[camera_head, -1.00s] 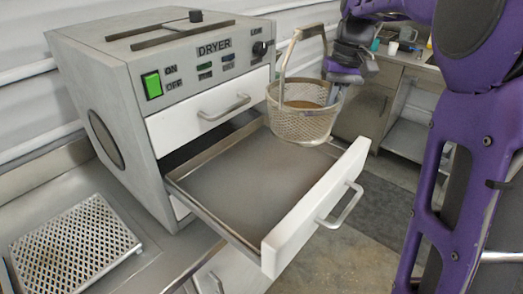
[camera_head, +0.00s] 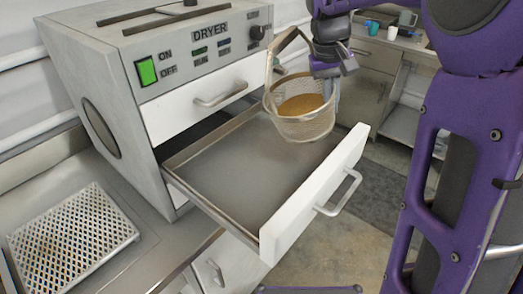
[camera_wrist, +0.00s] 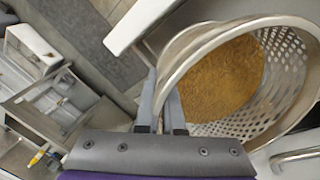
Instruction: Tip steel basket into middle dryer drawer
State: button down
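The steel basket (camera_head: 304,122) is a perforated metal bowl with a tall hoop handle, and brown grainy material lies inside it. In the head view it hangs slightly tilted above the far right part of the middle dryer drawer (camera_head: 232,172). The drawer is pulled out, and its visible floor is bare. My gripper (camera_head: 331,88) is at the basket's right side. In the wrist view my gripper's fingers (camera_wrist: 166,112) are close together at the rim of the basket (camera_wrist: 285,85), shut on it. The brown material (camera_wrist: 222,80) shows there inside the basket.
The dryer (camera_head: 150,75) stands on a metal counter, its top drawer (camera_head: 195,106) shut. A perforated tray (camera_head: 70,238) lies at the lower left. The open drawer's white front (camera_head: 318,195) juts out over the floor. A bench with cups (camera_head: 372,27) stands behind.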

aim_at(268, 50)
jog(key=shift+a+r+t+h, duration=0.2)
jog(key=shift+r+t+h, duration=0.2)
jog(key=shift+r+h, duration=0.7)
jog(key=shift+a+r+h+b, duration=0.1)
jog(key=shift+r+h+b, duration=0.2)
jog(key=shift+r+b, duration=0.35)
jog(key=s+a+r+t+h+b, duration=0.1)
jog(key=a+r+t+h+b, duration=0.1)
jog(key=a+r+h, duration=0.1)
jog(key=s+a+r+t+h+b, duration=0.2)
jog(key=a+r+h, duration=0.1)
jog(key=a+h, duration=0.2)
jog(key=s+a+r+t+h+b, duration=0.2)
jog(key=a+r+h+b, duration=0.1)
jog(key=a+h, duration=0.1)
jog(key=shift+a+r+h, duration=0.15)
jog(key=shift+r+h, duration=0.2)
jog(key=shift+h, duration=0.55)
jog(key=shift+s+a+b, duration=0.15)
jog(key=shift+a+b, duration=0.05)
jog(key=shift+b, duration=0.1)
jog(key=shift+s+a+r+t+h, duration=0.15)
jog(key=shift+a+r+t+h, duration=0.15)
jog(key=shift+r+t+h, duration=0.15)
jog(key=shift+n, duration=0.3)
